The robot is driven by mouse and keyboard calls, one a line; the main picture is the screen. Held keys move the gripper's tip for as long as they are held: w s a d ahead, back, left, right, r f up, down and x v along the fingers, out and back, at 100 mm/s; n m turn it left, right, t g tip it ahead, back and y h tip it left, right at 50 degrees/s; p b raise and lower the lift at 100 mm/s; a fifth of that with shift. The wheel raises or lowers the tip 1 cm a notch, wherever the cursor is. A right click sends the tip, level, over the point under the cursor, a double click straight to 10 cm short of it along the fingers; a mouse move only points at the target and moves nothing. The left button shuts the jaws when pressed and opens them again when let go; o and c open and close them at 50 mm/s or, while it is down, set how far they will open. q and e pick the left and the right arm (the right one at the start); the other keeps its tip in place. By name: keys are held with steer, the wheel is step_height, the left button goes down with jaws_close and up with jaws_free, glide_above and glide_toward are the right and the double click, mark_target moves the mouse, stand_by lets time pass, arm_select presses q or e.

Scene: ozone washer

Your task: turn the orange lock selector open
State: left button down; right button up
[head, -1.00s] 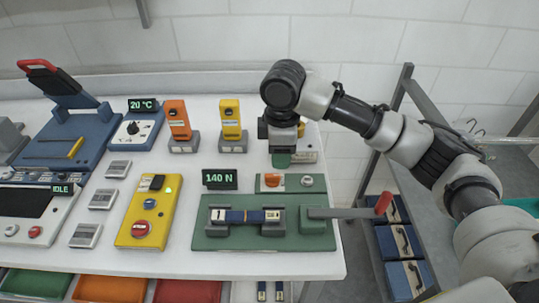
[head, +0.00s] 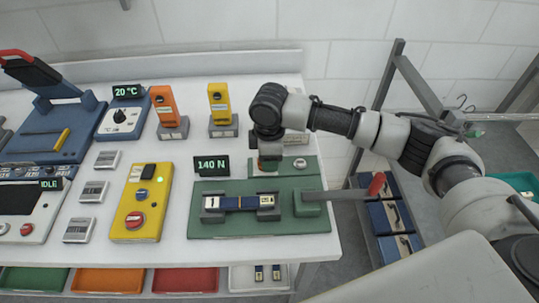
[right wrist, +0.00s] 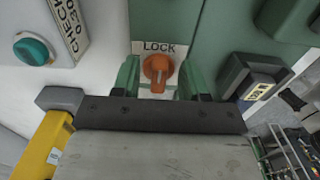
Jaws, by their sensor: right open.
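The orange lock selector (right wrist: 157,70) is a round knob on a white plate marked LOCK. In the right wrist view its bar runs roughly up and down the picture. My right gripper (right wrist: 159,66) is open, with one green finger on each side of the selector; I cannot tell whether either touches it. In the head view my right gripper (head: 269,160) points down over the back of the green fixture (head: 215,229) and mostly hides the selector. My left gripper is not in view.
A grey lever with a red handle (head: 377,184) sticks out right of the fixture. A 140 N display (head: 212,166) stands at its back left. A yellow control box (head: 155,190) stands to the left. A teal button (right wrist: 35,51) shows in the wrist view.

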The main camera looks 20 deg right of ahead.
steer(key=shift+f, duration=0.15)
steer(key=shift+c, duration=0.7)
jaws_close()
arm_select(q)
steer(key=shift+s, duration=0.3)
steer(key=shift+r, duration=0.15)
